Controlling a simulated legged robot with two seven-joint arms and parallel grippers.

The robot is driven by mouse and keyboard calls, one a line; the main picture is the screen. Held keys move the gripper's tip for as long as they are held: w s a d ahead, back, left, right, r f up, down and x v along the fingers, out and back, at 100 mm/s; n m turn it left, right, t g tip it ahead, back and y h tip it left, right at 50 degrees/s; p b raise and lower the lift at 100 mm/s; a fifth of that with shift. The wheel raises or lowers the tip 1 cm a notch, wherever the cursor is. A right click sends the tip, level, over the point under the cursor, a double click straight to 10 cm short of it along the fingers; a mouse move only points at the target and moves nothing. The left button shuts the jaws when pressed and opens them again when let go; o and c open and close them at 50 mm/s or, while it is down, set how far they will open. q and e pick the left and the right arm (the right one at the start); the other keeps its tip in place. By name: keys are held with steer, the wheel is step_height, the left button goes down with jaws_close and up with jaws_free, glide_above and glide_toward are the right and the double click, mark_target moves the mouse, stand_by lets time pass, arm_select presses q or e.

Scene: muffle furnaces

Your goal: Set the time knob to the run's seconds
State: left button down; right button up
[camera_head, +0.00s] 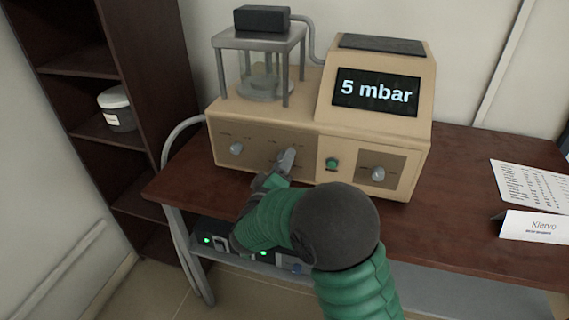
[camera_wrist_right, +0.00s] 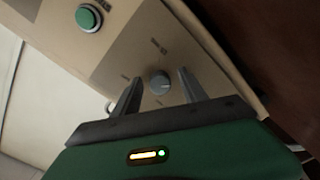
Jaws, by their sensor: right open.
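The tan instrument (camera_head: 265,120) stands on the table, with a screen (camera_head: 375,91) reading "5 mbar". Its front has a left knob (camera_head: 237,148), a right knob (camera_head: 378,174) and a middle knob that my right gripper (camera_head: 287,158) covers in the head view. In the right wrist view, that grey knob (camera_wrist_right: 160,84) sits between the two open fingers of the gripper (camera_wrist_right: 159,77), with gaps on both sides. The knob labels are too small to read, so I cannot tell which is the time knob. My left gripper is not in view.
A green button (camera_head: 332,163) is right of the middle knob. A glass chamber (camera_head: 262,70) is on top of the instrument. A name card (camera_head: 540,226) and a printed sheet (camera_head: 533,186) lie at the right. A shelf with a jar (camera_head: 117,110) stands at the left.

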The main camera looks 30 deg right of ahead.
steer(key=shift+w+a+r, duration=0.15)
steer(key=shift+w+a, duration=0.05)
steer(key=shift+w, duration=0.1)
steer(key=shift+a+r, duration=0.15)
steer(key=shift+a, duration=0.15)
steer(key=shift+d, duration=0.5)
steer(key=shift+c, duration=0.7)
steer(key=shift+d+f, duration=0.2)
steer(key=shift+d, duration=0.05)
steer(key=shift+c, duration=2.4)
steer(key=shift+w+a, duration=0.1)
steer(key=shift+a, duration=0.1)
jaws_close()
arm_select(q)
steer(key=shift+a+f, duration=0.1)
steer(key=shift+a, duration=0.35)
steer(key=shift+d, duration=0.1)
